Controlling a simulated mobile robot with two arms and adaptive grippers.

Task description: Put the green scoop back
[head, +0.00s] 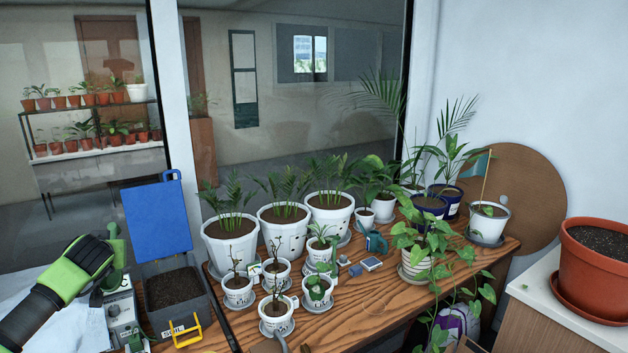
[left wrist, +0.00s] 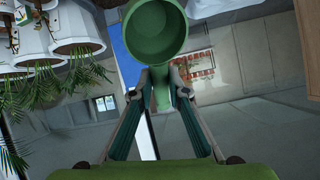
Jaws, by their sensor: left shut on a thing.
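The green scoop (head: 116,246) is at the left in the head view, upright beside the soil bin. My left gripper (head: 107,254) is shut on it, left of the bin and at about the height of its rim. In the left wrist view the scoop's round cup (left wrist: 158,32) is at the top, and its handle is between the two fingers of the left gripper (left wrist: 160,80). The dark soil bin (head: 202,299), labelled SOIL, holds dark soil. My right gripper is not in view.
A blue board (head: 157,218) stands behind the bin. A grey-white box (head: 121,309) is just below the gripper. Several white pots with palms and seedlings crowd the wooden table (head: 375,303) to the right. A terracotta pot (head: 597,255) stands far right.

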